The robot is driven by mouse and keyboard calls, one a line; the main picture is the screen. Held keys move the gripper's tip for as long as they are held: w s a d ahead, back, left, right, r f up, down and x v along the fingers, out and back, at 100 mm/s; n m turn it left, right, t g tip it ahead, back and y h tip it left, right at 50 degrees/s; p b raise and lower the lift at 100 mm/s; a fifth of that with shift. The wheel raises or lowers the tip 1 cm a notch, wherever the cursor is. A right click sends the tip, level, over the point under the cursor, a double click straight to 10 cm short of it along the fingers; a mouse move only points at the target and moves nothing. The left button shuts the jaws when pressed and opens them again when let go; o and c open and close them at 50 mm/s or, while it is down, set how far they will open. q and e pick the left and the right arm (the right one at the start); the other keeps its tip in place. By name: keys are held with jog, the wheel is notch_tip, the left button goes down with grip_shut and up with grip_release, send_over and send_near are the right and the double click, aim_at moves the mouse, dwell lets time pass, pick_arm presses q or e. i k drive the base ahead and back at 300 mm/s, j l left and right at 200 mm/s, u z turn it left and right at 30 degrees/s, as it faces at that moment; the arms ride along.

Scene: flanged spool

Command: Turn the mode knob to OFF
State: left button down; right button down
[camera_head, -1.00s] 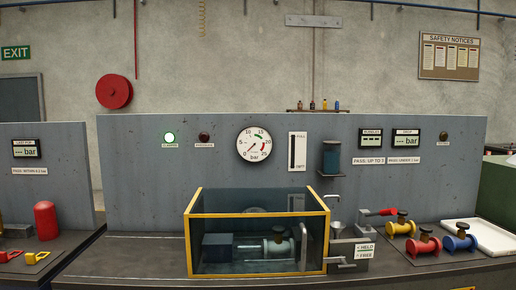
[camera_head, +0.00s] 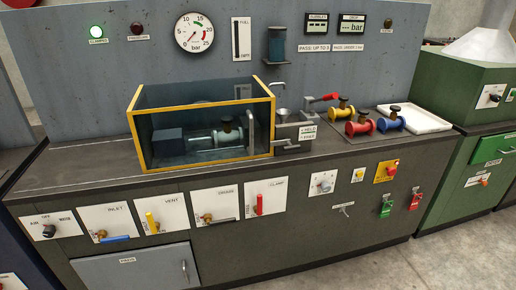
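A black knob (camera_head: 49,231) sits on a white plate at the far left of the bench front. The lettering around it appears to read AIR, OFF and WATER, with OFF at the top. The knob is small and blurred, so I cannot tell which label it points to. Neither of my grippers shows in the head view.
To the right of the knob are plates with a blue inlet handle (camera_head: 115,239), a yellow vent handle (camera_head: 152,222) and a red clamp lever (camera_head: 259,205). A yellow-framed clear tank (camera_head: 205,172) stands above. A green cabinet (camera_head: 470,110) is at the right.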

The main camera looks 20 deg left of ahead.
aim_at(49, 231)
jog(key=u, duration=0.4)
jog(key=j+u, duration=0.1)
jog(key=u, duration=0.75)
jog(key=j+u, duration=0.15)
jog(key=u, duration=0.65)
jog(key=j, duration=0.05)
